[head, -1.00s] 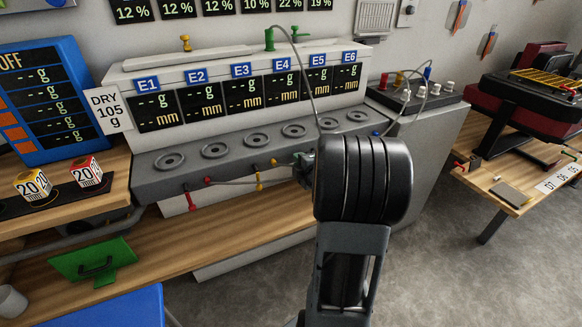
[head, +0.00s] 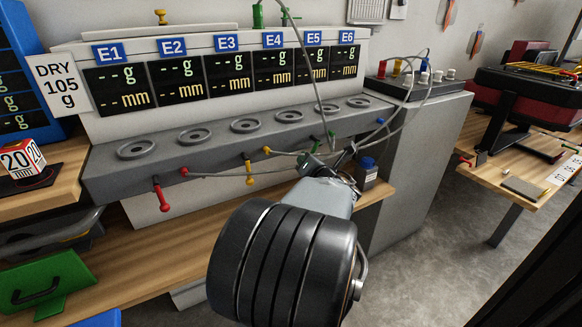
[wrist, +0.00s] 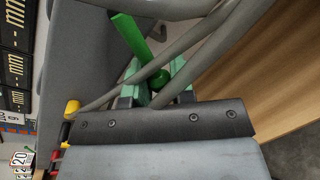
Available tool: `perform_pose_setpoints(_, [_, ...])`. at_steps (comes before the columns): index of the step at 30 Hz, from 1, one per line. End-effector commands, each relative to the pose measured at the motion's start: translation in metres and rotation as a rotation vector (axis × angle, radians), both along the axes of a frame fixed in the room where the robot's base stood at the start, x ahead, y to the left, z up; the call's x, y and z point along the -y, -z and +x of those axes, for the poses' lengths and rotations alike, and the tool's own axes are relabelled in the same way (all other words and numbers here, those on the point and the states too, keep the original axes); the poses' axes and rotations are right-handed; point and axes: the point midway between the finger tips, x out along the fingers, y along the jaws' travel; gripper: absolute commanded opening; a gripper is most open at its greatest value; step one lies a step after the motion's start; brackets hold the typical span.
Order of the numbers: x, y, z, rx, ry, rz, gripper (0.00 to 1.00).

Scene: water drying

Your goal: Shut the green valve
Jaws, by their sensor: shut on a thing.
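The green valve (wrist: 153,72), a green lever with a round end, shows in the wrist view between the two jaws of my gripper (wrist: 157,80). Its bar slants up and left past the jaws. My gripper is shut on it. Grey hoses cross in front of the jaws and partly hide the contact. In the head view my gripper (head: 340,160) is at the front of the grey bench unit, below the right-hand rings. Small green parts of the valve (head: 332,138) show just above it, and the lever's angle is hard to tell there.
A red valve (head: 161,195) and a yellow valve (head: 249,172) hang along the bench unit (head: 110,175) to the left. A blue-capped bottle (head: 367,170) stands close right of my gripper. Grey hoses (head: 405,115) loop nearby.

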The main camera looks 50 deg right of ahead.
Motion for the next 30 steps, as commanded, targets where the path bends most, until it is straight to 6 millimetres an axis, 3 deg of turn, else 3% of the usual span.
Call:
perform_pose_setpoints(15, [0.025,0.009,-0.015,-0.178,0.013,-0.361,0.00])
perform_pose_setpoints(30, [0.032,0.008,-0.018,-0.238,0.010,-0.489,0.00])
